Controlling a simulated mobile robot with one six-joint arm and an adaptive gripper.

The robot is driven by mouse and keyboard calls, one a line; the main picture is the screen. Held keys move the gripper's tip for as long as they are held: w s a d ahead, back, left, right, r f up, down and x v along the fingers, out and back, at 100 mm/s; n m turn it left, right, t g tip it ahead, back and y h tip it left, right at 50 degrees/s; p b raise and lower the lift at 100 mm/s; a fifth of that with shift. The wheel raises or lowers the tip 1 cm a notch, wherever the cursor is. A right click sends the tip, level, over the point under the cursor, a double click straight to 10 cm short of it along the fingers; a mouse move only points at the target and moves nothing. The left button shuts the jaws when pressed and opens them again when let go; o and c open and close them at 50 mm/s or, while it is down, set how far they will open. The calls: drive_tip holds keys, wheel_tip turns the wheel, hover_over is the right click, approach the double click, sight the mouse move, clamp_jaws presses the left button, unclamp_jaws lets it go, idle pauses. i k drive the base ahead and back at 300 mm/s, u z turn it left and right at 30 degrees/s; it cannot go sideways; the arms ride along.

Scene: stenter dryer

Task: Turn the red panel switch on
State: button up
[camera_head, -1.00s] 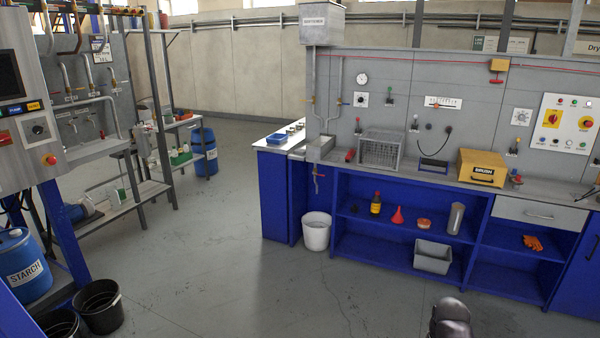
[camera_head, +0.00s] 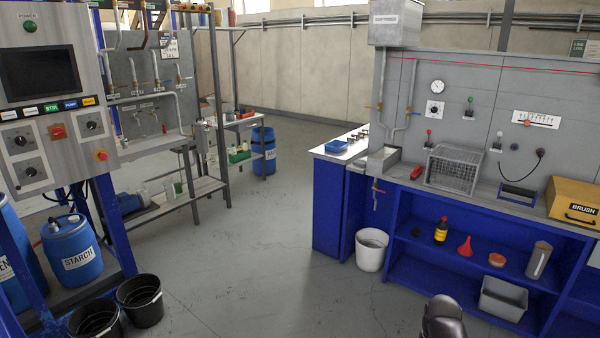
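A grey control panel (camera_head: 50,110) stands at the left, with a dark screen (camera_head: 39,71). Below the screen is a small red square switch (camera_head: 58,131); its setting is too small to tell. A red round button (camera_head: 101,155) sits lower right on the same panel. Several black knobs are around them, one of them (camera_head: 91,125) to the right of the red square. A dark rounded part of my arm shows at the bottom edge, far from the panel. My gripper's fingers are not seen.
Black buckets (camera_head: 139,299) and a blue starch drum (camera_head: 72,250) stand below the panel. A blue workbench (camera_head: 328,210) fills the right, with a white bucket (camera_head: 371,249) at its end. The floor between is clear.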

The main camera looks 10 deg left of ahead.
sight(58, 132)
drive_tip(key=u, duration=0.45)
drive_tip(key=i, duration=0.6)
drive_tip(key=u, duration=0.8)
drive_tip(key=i, duration=0.5)
drive_tip(key=u, duration=0.65)
drive_tip(key=i, duration=0.7)
drive_tip(key=u, duration=0.3)
